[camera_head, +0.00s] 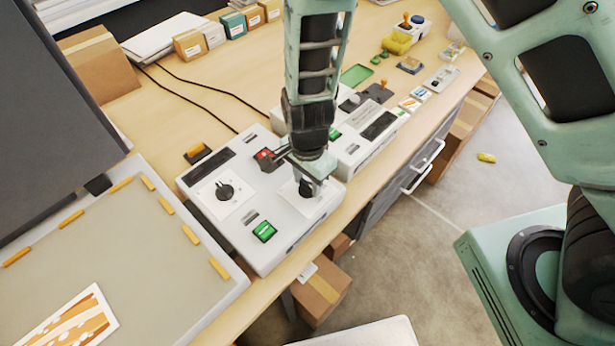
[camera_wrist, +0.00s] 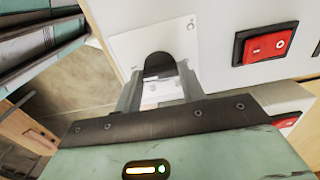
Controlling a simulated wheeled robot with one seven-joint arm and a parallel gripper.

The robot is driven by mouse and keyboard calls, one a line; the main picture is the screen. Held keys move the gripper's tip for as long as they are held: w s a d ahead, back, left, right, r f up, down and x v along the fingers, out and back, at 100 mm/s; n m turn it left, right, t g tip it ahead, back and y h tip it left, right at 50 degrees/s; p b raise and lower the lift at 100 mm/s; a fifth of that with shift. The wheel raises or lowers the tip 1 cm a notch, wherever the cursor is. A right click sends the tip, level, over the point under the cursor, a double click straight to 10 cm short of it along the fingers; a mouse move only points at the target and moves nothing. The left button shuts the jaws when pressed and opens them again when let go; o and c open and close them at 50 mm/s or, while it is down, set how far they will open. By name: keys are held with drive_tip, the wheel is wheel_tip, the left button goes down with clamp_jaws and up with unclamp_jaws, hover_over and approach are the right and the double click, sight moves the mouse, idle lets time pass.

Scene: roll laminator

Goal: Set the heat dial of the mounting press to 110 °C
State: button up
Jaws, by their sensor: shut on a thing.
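A white control box (camera_head: 290,235) stands on the bench beside a flat grey press bed (camera_head: 110,250). My gripper (camera_head: 307,185) points down at its right-hand dial and is shut on the dark knob (camera_head: 305,189). In the wrist view, my gripper's fingers (camera_wrist: 159,72) sit either side of this knob (camera_wrist: 158,62), on a white square plate (camera_wrist: 125,46). A second black dial (camera_head: 225,191) on a white plate is uncovered on the box's left. The scale and the pointer of the held knob are hidden or too small to read. Which dial sets heat cannot be told.
A red switch (camera_wrist: 266,46) lies close to my gripper, also in the head view (camera_head: 264,155). A green switch (camera_head: 264,231) is near the box's front. Another white device (camera_head: 362,150) stands close on the right. Black cables (camera_head: 190,85) run behind.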

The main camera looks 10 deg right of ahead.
sight(308, 184)
drive_tip(key=shift+w+r, duration=0.1)
drive_tip(key=shift+w, duration=0.05)
drive_tip(key=o, duration=1)
wheel_tip(308, 184, up, 17)
drive_tip(key=shift+r+b, duration=0.15)
drive_tip(key=shift+b, duration=0.35)
